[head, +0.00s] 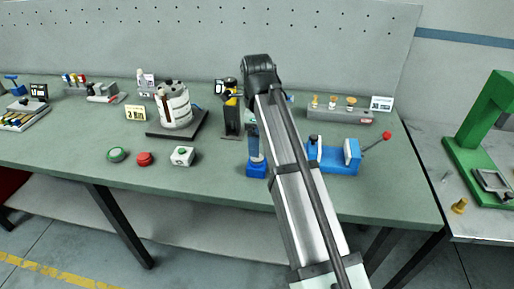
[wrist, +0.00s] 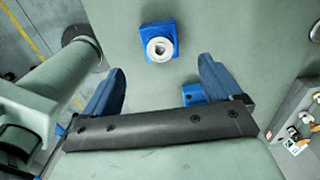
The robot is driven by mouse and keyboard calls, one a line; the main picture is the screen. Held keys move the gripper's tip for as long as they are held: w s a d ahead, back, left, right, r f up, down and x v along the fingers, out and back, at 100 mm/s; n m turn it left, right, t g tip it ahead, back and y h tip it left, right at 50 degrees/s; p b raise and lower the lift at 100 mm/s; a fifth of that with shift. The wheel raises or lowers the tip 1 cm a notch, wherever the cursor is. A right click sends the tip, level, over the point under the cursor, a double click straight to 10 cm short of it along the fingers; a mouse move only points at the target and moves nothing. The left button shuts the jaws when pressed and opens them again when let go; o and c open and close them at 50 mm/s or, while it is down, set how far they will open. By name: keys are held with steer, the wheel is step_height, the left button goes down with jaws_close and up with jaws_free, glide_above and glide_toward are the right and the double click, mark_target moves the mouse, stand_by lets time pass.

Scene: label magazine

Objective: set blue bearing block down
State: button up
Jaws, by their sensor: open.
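The blue bearing block (wrist: 158,44) has a square blue base and a pale grey round ring. In the wrist view it stands on the green bench top, ahead of the gap between the fingers, with no finger touching it. In the head view the block (head: 256,171) stands near the bench's front edge, left of my arm, with its pale round part on top. My gripper (wrist: 162,66) is open, its two dark blue fingers wide apart with nothing between them. In the head view my arm hides most of the gripper.
A blue vise (head: 339,158) with a red-knobbed handle stands right of my arm. A black and yellow device (head: 232,110) stands behind the block. A green-button box (head: 183,156) is to the left, with clear bench between.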

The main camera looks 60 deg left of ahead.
steer(key=shift+r, duration=0.85)
